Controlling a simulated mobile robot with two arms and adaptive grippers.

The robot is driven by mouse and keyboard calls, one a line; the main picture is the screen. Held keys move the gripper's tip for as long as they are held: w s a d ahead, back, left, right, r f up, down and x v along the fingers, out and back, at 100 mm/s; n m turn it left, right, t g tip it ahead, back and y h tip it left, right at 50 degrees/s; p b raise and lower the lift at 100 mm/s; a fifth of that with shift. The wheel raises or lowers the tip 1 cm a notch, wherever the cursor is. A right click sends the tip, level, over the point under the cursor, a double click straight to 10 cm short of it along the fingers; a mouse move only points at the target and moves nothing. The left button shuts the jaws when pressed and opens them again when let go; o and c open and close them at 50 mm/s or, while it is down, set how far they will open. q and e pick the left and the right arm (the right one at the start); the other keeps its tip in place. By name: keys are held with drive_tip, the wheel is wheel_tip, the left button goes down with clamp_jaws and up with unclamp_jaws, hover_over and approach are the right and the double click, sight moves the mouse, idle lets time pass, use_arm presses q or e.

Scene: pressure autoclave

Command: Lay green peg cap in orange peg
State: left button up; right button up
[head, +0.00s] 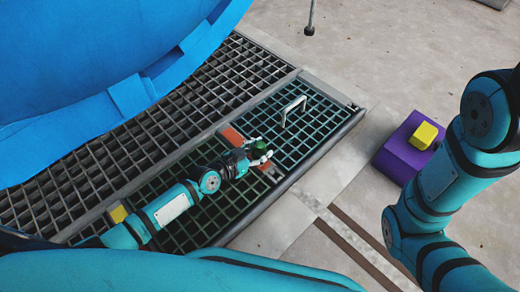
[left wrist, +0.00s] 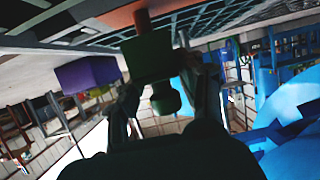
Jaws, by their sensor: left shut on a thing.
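The green peg cap (head: 259,149) is in my left gripper (head: 260,154), low over the dark grating. In the left wrist view the cap (left wrist: 150,57) looks like a dark green block with a rounded knob, between the two fingers (left wrist: 160,90). An orange piece (head: 232,136) lies on the grating just left of the gripper. Another orange-red piece (head: 269,169) shows just below it, partly hidden. In the left wrist view an orange part (left wrist: 128,14) is close to the cap's narrow end; I cannot tell if they touch. My right gripper is out of view.
A metal handle (head: 292,110) stands up from the grating. A purple block (head: 402,153) with a yellow block (head: 424,135) on it stands on the floor at right. A large blue curved body (head: 90,70) fills the upper left. A yellow piece (head: 118,214) lies by my left arm.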

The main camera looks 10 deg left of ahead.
use_arm(q)
drive_tip(key=shift+f+b, duration=1)
drive_tip(key=shift+f, duration=0.15)
drive_tip(key=o, duration=1.2)
drive_tip(key=shift+o, duration=0.2)
drive_tip(key=shift+s+a, duration=0.1)
drive_tip(key=v, duration=1.1)
drive_tip(key=shift+s+a+r, duration=0.2)
drive_tip(key=shift+s+r, duration=0.05)
drive_tip(key=shift+s, duration=0.05)
